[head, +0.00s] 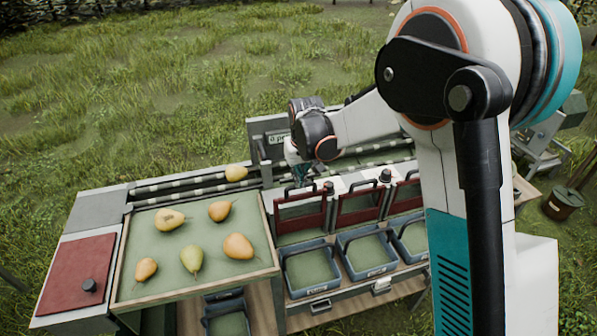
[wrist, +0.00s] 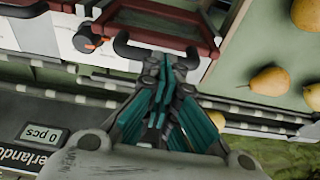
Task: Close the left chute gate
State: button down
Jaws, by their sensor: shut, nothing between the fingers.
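The left chute gate (head: 301,213) is a dark red framed panel behind the left blue crate, at the left end of a row of similar gates. In the wrist view its black curved handle (wrist: 190,59) lies across the fingertips, below a dark red frame (wrist: 207,18). My gripper (head: 302,179) is over the top of this gate; its teal and black fingers (wrist: 163,68) are together with nothing between them. The fingertips are at or very near the handle; I cannot tell whether they touch.
A green tray (head: 122,270) with several pears stands left of the gates. Blue crates (head: 312,291) line the front. A middle gate (head: 359,205) stands close right. Behind are a roller conveyor (head: 168,193) with a pear and a display (wrist: 45,135) reading 0 pcs.

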notch_tip(320, 180, down, 5)
jog(key=shift+b, duration=1.05)
jog(key=shift+s, duration=0.1)
jog(key=shift+r, duration=0.1)
notch_tip(320, 180, up, 14)
jog(key=s+d+p, duration=0.1)
jog(key=s+p, duration=0.1)
jog(key=p, duration=0.3)
jog(key=s+d+r+t+b, duration=0.1)
jog(key=s+d+r+b, duration=0.1)
jog(key=s+d+r, duration=0.4)
jog(key=s+d+f+m+t+b, duration=0.1)
jog(key=s+d, duration=0.5)
jog(key=s, duration=0.6)
jog(key=s+d+f+m+t+b, duration=0.2)
jog(key=s+d, duration=0.4)
jog(key=s, duration=0.6)
jog(key=shift+d+f+t+h+b, duration=0.35)
jog(key=shift+t+b, duration=0.25)
jog(key=shift+b, duration=0.4)
